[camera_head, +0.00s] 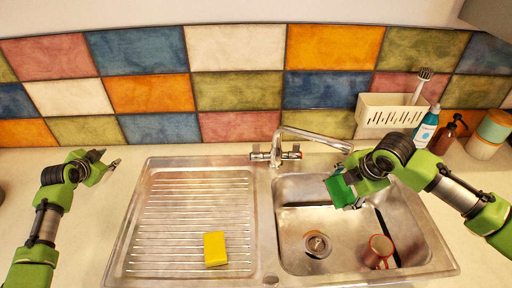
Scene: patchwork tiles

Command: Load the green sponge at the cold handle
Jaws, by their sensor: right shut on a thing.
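The green sponge (339,191) is held by my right gripper (348,188), which is shut on it above the upper part of the sink bowl (345,240). The sponge is clear of the bowl floor, and the gripper covers part of it. The chrome tap (280,148) stands behind the sink with a left handle (257,154) and a right handle (296,153). I cannot make out markings showing which one is cold. The sponge is right of both handles, under the spout's end. My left gripper (110,160) is open and empty above the counter at left.
A yellow sponge (215,248) lies on the ribbed drainboard (165,225). A red cup (378,250) lies in the bowl, right of the drain (317,244). A white rack (385,112) with a brush (420,85), a blue bottle (427,127), a brown bottle (443,138) and a canister (485,140) are at back right.

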